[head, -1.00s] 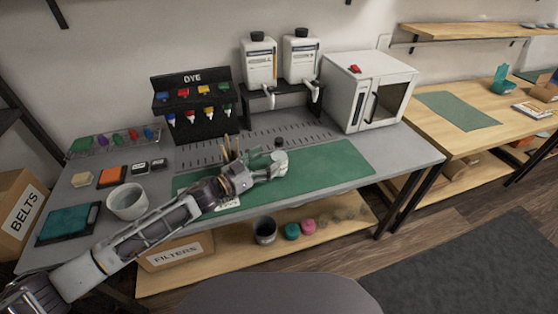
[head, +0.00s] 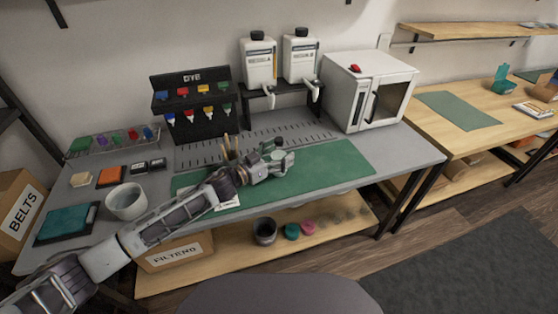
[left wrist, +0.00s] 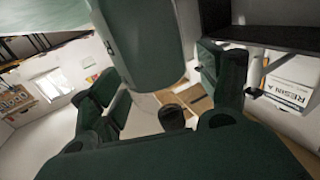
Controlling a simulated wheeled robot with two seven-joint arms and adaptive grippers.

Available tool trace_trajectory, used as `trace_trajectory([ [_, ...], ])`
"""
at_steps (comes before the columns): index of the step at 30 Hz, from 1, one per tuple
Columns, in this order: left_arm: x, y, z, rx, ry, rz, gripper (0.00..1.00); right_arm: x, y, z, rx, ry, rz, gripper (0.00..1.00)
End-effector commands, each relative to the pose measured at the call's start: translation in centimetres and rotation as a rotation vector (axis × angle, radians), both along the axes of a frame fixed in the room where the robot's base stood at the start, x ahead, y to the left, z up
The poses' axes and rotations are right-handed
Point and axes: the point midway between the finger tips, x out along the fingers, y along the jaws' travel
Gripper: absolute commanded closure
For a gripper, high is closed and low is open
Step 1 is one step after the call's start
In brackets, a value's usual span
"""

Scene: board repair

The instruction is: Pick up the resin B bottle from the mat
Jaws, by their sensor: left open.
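A small pale bottle with a dark cap (head: 279,142) stands at the green mat (head: 330,165), mostly hidden by my left gripper. Its label cannot be read. My left gripper (head: 282,159) is open at the bottle, low over the mat. My right gripper is not in view.
Two large white bottles (head: 258,62) stand on a black rack behind; one label reads RESIN A in the left wrist view (left wrist: 290,85). A dye rack (head: 192,105), a white cup (head: 126,202) and a white oven-like box (head: 350,90) surround the mat. The mat's right part is clear.

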Motion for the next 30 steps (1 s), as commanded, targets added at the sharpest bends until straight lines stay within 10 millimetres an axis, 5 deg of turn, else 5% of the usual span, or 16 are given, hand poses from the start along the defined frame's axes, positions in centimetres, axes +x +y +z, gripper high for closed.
trace_trajectory([
  [14, 0.05, -0.04, 0.05, 0.0, -0.001, 0.0, 0.24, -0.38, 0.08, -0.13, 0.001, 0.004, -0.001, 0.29],
  [27, 0.04, -0.03, 0.05, 0.0, -0.001, 0.0, 0.8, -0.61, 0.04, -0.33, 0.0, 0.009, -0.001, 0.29],
  [30, 0.05, -0.03, 0.14, -0.001, -0.002, 0.0, 0.8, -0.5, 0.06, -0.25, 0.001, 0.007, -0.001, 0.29],
])
